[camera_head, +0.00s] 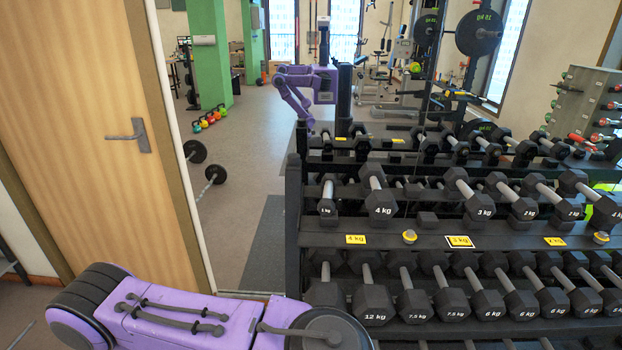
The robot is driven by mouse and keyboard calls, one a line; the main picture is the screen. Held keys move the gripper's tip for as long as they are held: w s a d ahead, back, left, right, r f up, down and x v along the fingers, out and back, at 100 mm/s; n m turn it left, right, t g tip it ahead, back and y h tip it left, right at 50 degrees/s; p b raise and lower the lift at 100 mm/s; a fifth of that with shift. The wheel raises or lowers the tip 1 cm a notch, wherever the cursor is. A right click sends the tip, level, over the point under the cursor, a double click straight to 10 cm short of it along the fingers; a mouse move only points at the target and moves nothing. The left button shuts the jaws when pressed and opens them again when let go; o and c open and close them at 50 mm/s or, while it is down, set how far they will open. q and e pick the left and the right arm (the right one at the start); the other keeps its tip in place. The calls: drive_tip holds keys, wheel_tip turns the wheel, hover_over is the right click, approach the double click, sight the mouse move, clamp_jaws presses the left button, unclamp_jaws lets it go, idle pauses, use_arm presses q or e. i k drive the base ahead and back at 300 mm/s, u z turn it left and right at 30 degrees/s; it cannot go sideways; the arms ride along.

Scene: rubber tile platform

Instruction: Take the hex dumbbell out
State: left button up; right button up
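Several black hex dumbbells with grey handles lie on a black rack (293,230) at the right. On the upper shelf are a small one at the left end (327,201), a 4 kg one (378,202), a 3 kg one (476,202) and 2 kg ones (521,207). The lower shelf holds a 12 kg one (373,305), then 7.5 kg (413,305) and 6 kg ones. I cannot tell which dumbbell the task means. My purple left arm crosses the bottom left, in front of the rack's lower left corner. Neither gripper shows.
A wooden door (85,120) with a lever handle (127,136) stands at the left. Behind the rack, what looks like a mirror shows a purple robot and gym machines. Yellow weight labels (356,239) line the shelf edge.

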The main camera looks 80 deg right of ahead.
sight(325, 207)
drive_tip(key=z, duration=2.05)
